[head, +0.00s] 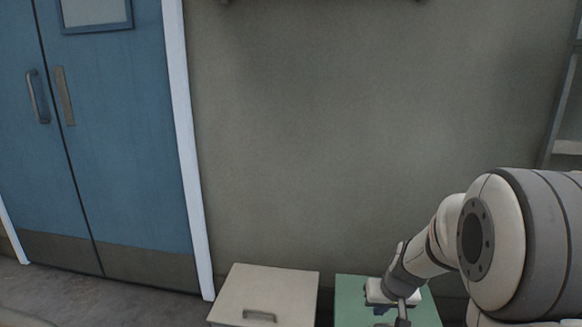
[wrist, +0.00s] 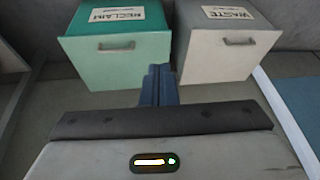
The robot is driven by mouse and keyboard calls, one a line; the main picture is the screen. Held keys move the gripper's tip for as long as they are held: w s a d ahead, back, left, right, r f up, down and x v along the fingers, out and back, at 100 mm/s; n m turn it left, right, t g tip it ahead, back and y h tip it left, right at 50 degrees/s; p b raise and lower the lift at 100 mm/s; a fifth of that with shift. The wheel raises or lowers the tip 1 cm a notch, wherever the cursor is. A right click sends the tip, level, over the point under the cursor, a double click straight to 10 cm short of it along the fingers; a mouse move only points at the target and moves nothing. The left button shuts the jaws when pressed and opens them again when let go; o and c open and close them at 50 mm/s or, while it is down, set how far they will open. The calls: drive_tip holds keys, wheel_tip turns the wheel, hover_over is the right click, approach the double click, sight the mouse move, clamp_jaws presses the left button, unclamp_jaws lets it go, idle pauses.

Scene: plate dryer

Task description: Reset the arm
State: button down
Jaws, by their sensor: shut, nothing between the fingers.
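My arm reaches in from the right in the head view, its wrist low in front of a green box (head: 352,300). My gripper (wrist: 160,72) shows in the wrist view as two blue fingers pressed together, with nothing between them. The fingertips appear between the green box labelled RECLAIM (wrist: 112,66) and the pale grey box labelled WASTE (wrist: 222,58). I cannot tell whether they touch either box. In the head view my wrist hides part of the green box.
The pale box (head: 265,288) with a handle stands left of the green one in the head view. Blue double doors (head: 120,130) with a white frame are at the left. A bare grey wall (head: 370,120) stands behind. Shelving (head: 566,110) edges in at the right.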

drive_tip(key=s+a+r+p, duration=0.2)
drive_tip(key=s+r+p, duration=0.4)
drive_tip(key=r, duration=0.4)
drive_tip(key=s+a+r+g+p, duration=0.1)
drive_tip(key=s+a+r+p, duration=0.1)
drive_tip(key=s+r+p, duration=0.4)
drive_tip(key=s+a+r+p, duration=0.2)
drive_tip(key=s+r+p, duration=0.5)
drive_tip(key=r, duration=0.7)
drive_tip(key=shift+s+a+r+n+h, duration=0.3)
drive_tip(key=shift+s+r+h, duration=0.1)
drive_tip(key=shift+s, duration=0.15)
drive_tip(key=c, duration=2.1)
unclamp_jaws()
drive_tip(key=shift+d, duration=0.1)
